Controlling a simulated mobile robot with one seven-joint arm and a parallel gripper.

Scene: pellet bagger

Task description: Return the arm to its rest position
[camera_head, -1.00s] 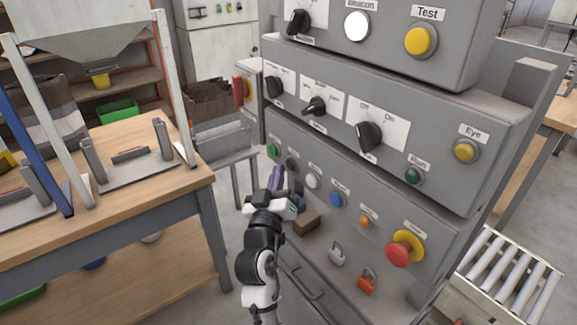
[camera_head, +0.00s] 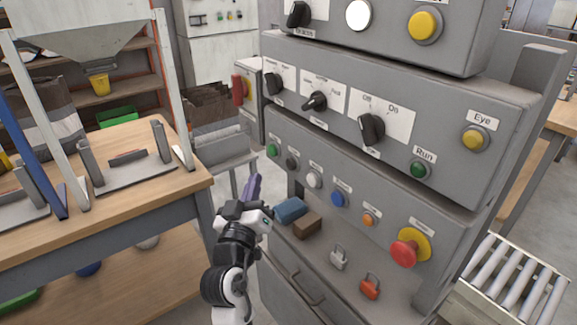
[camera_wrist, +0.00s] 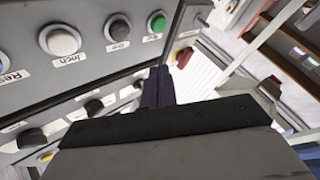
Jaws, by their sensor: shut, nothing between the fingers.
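My arm rises from the bottom of the head view, in front of the left part of the grey control panel (camera_head: 440,190). My gripper (camera_head: 253,186) points up and away, its dark fingers together with nothing between them. It is apart from the panel, left of the row of small buttons. In the wrist view the closed fingers (camera_wrist: 158,85) stand before the panel, which shows upside down with a white button (camera_wrist: 60,40), a black button (camera_wrist: 118,28) and a green button (camera_wrist: 156,23).
A blue block (camera_head: 291,209), a brown block (camera_head: 308,224), a grey padlock (camera_head: 339,258) and a red padlock (camera_head: 370,286) lie on the panel's lower ledge. A wooden workbench (camera_head: 120,210) stands left of my arm. A roller conveyor (camera_head: 505,285) is at lower right.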

